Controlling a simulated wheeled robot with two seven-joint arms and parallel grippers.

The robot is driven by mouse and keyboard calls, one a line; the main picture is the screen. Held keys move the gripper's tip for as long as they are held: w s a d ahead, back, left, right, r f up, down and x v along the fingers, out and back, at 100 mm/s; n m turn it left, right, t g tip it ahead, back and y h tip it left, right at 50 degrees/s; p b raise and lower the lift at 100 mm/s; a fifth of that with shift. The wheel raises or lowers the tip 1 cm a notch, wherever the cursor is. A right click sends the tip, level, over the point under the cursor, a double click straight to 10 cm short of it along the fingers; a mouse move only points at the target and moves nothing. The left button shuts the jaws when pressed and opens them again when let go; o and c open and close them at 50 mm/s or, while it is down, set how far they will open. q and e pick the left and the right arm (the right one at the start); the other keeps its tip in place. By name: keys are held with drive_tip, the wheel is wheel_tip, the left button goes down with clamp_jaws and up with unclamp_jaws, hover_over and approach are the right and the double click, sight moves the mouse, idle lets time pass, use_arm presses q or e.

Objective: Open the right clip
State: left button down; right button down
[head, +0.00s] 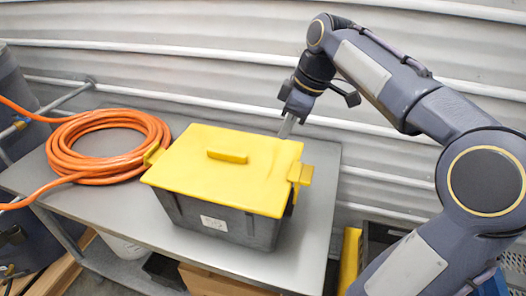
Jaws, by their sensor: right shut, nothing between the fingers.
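A dark grey box (255,232) with a yellow lid (225,180) stands on the metal bench; the lid lies on the box and has a yellow handle (227,156) on top. The right clip (301,174) is a yellow piece at the lid's right edge and juts outward; I cannot tell whether it is latched. The yellow left clip (153,154) is at the opposite edge. My right gripper (286,130) is shut and empty, pointing down by the lid's far right corner, behind the right clip and apart from it. My left gripper is out of view.
A coiled orange hose (108,141) lies on the bench left of the box. The grey bench top (312,225) is clear to the right of the box. A corrugated wall (200,65) with pipes runs behind. Crates and a yellow item (349,258) are below at right.

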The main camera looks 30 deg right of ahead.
sight(282, 171)
idle(0.3)
drive_tip(key=x, duration=0.9)
drive_tip(key=shift+a+f, duration=0.15)
drive_tip(key=shift+f, duration=0.1)
drive_tip(key=s+d, duration=0.1)
drive_tip(key=s+d+p, duration=0.1)
drive_tip(key=s, duration=0.1)
drive_tip(key=shift+d+f+p, duration=0.1)
drive_tip(key=shift+d+p, duration=0.1)
drive_tip(key=shift+p, duration=0.1)
drive_tip(key=shift+f, duration=0.1)
drive_tip(key=shift+d, duration=0.1)
